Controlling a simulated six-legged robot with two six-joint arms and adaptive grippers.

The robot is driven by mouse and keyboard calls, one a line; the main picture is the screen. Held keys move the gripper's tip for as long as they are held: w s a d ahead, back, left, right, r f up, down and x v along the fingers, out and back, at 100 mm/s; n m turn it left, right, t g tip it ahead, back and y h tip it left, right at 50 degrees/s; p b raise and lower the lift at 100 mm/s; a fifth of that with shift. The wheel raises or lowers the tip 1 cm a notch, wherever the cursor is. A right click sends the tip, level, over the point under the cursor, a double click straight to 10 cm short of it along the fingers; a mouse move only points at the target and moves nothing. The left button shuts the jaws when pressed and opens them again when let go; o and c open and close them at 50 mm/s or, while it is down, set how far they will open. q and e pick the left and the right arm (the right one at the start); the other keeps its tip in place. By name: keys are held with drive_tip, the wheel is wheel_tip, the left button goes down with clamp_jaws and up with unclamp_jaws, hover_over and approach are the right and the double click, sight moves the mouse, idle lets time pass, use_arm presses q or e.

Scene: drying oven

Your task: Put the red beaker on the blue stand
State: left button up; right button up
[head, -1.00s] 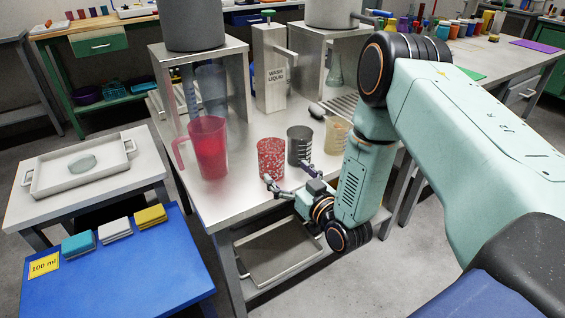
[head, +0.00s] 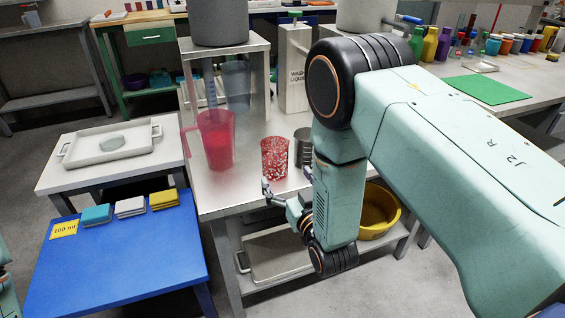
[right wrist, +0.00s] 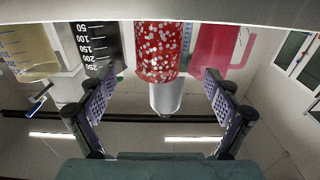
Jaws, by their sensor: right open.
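A red beaker with white speckles (head: 275,158) stands upright near the front of the metal table (head: 215,200). In the right wrist view, which looks upside down, this beaker (right wrist: 158,50) is ahead, between the finger lines. My right gripper (head: 282,187) is open and empty, at the table's front edge just short of the beaker; its fingers (right wrist: 161,80) are spread wide. A blue stand (head: 120,255) with a yellow "100 ml" label (head: 63,229) is at lower left. My left gripper is out of view.
A translucent red pitcher (head: 216,140) stands left of the beaker. A grey graduated beaker (head: 303,147) is close on its right, partly behind my arm. Teal, white and yellow sponges (head: 130,207) line the blue stand's back edge; its front is clear. A yellow bowl (head: 380,212) sits low.

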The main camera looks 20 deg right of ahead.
sight(280, 162)
drive_tip(key=shift+w+d, duration=0.1)
drive_tip(key=shift+d, duration=0.25)
drive_tip(key=w+b, duration=0.1)
drive_tip(key=w, duration=0.3)
drive_tip(key=w+b, duration=0.1)
drive_tip(key=w, duration=0.2)
drive_tip(key=shift+w+a+r+b, duration=0.1)
drive_tip(key=shift+a+b, duration=0.2)
drive_tip(key=shift+a, duration=0.05)
drive_tip(key=shift+w+a, duration=0.15)
drive_tip(key=shift+w, duration=0.1)
drive_tip(key=shift+s+d, duration=0.1)
drive_tip(key=shift+d, duration=0.1)
drive_tip(key=shift+c, duration=1)
drive_tip(key=shift+a, duration=0.15)
drive_tip(key=c, duration=1.2)
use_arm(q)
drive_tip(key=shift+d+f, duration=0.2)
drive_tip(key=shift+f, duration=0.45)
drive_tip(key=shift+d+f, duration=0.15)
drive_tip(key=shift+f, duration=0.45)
use_arm(e)
drive_tip(key=shift+r, duration=0.1)
drive_tip(key=shift+c, duration=0.6)
